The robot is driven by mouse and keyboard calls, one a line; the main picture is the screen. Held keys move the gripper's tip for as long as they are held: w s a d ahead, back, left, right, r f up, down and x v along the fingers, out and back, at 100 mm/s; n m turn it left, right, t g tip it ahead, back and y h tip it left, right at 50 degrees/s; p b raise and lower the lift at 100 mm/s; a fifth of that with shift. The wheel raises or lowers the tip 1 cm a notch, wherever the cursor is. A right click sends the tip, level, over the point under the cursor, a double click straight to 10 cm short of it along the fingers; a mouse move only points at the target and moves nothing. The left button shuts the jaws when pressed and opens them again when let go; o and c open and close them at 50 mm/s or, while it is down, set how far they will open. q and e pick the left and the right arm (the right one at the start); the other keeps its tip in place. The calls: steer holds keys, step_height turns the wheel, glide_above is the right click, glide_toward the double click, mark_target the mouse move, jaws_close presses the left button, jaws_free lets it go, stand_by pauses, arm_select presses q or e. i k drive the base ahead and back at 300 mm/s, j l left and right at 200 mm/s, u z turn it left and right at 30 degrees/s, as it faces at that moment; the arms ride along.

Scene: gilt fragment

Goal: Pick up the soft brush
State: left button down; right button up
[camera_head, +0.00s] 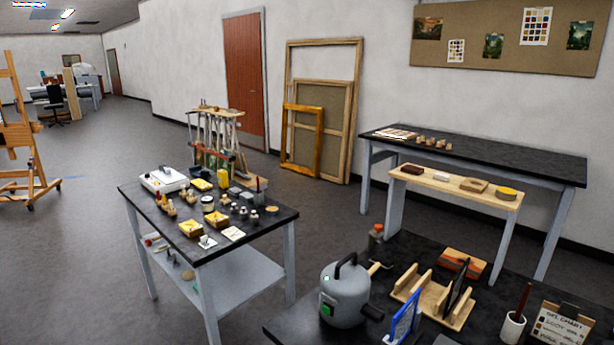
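A white cup (512,329) stands on the near black table at the lower right. A thin reddish-brown handle (523,299) sticks up out of it, tilted a little; it looks like a brush, but its tip is not clear. A second slim upright thing (258,186), perhaps a brush in a dark holder, stands at the right side of the black-topped cart. I cannot tell which of these is the soft brush. Neither of my grippers is in view.
The near black table (395,262) holds a grey kettle-like device (344,298), a wooden rack (433,297) and a chart on a stand (562,325). The crowded cart (150,208) stands left, a long table (480,155) behind. Floor (80,270) at left is clear.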

mark_target(521, 306)
steer(key=z, duration=1.35)
